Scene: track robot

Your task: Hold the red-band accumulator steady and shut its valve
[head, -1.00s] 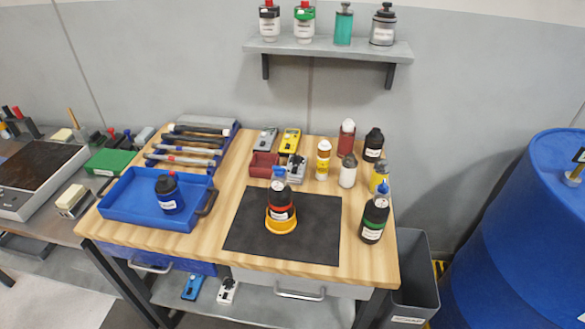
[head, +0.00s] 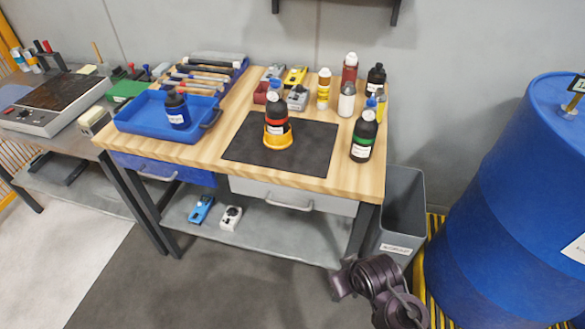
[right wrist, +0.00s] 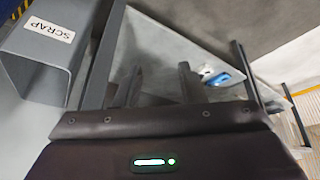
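The red-band accumulator (head: 277,110) is a black bottle with a red band and a white label. It stands upright in a yellow ring-shaped holder (head: 279,139) on the dark mat (head: 240,145). A blue piece, apparently its valve, is on top; its setting is too small to tell. My right arm shows low in the head view, in front of the bench and well away from the accumulator. In the right wrist view my right gripper (right wrist: 160,84) has its two fingers apart with nothing between them. My left gripper is not in view.
A green-band bottle (head: 363,138) stands right of the mat, near several other bottles. A blue tray (head: 140,122) holding a blue-band bottle is at left. A grey scrap bin (head: 400,215) and a blue drum (head: 510,190) stand right of the bench.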

